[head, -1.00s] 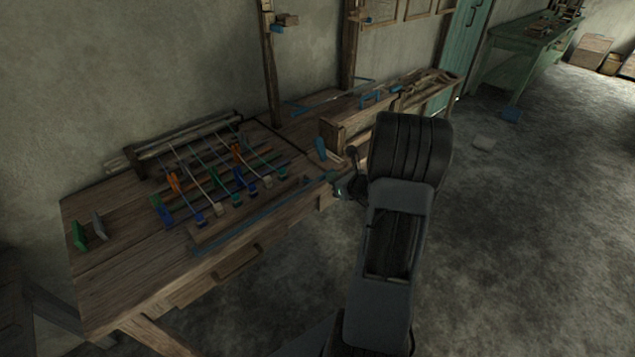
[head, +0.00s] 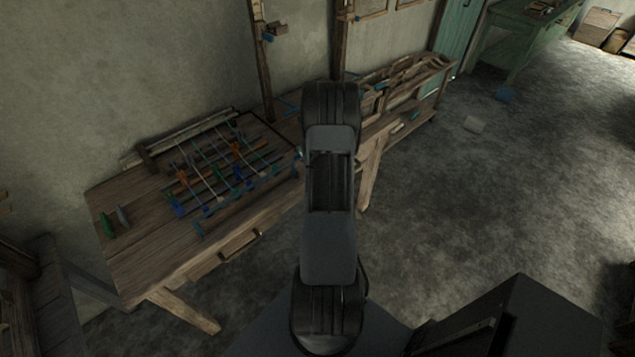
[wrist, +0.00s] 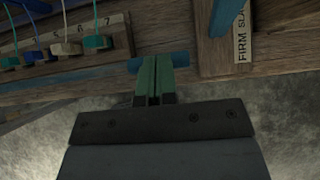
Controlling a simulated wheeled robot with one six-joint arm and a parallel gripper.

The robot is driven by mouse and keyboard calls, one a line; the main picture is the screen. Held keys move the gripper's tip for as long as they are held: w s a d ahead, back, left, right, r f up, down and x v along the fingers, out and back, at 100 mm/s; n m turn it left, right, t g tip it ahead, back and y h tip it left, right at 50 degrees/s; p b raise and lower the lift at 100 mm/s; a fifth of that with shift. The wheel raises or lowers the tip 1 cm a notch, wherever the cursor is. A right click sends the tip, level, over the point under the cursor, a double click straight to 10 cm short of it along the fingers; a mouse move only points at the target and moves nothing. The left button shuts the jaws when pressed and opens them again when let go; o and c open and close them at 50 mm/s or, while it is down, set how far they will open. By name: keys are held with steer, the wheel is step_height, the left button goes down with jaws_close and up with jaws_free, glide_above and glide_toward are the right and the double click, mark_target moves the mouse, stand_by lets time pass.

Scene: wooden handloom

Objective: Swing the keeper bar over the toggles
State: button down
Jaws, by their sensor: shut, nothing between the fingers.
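A long blue bar, which looks like the keeper bar (head: 245,206), lies along the front edge of the loom frame on the bench in the head view. The toggles (head: 239,187) are small coloured knobs on cords, in a row behind it. In the wrist view, teal, white and blue toggles (wrist: 66,48) hang over a numbered strip at the upper left. My gripper (wrist: 154,62) is shut and empty, its green fingers together. Their tips overlap a short blue piece (wrist: 181,59), perhaps the bar's end; I cannot tell whether they touch. My arm hides the gripper in the head view.
A wooden block with a "FIRM SLA..." label (wrist: 242,35) stands close right of my fingers. The wooden bench (head: 150,262) carries the loom, with a green and a grey piece (head: 108,224) at its left. The floor (head: 470,200) to the right is mostly open.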

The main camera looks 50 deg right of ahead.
steer(key=w, duration=0.5)
steer(key=shift+w+d+f, duration=0.1)
steer(key=shift+d+f, duration=0.15)
steer(key=shift+d, duration=0.05)
steer(key=shift+w, duration=0.1)
stand_by(0.5)
steer(key=shift+a+r, duration=0.1)
steer(key=shift+r, duration=0.05)
step_height(320, 180, up, 13)
steer(key=p, duration=0.3)
steer(key=shift+s, duration=0.25)
steer(key=shift+s+d, duration=0.1)
steer(key=shift+d, duration=0.1)
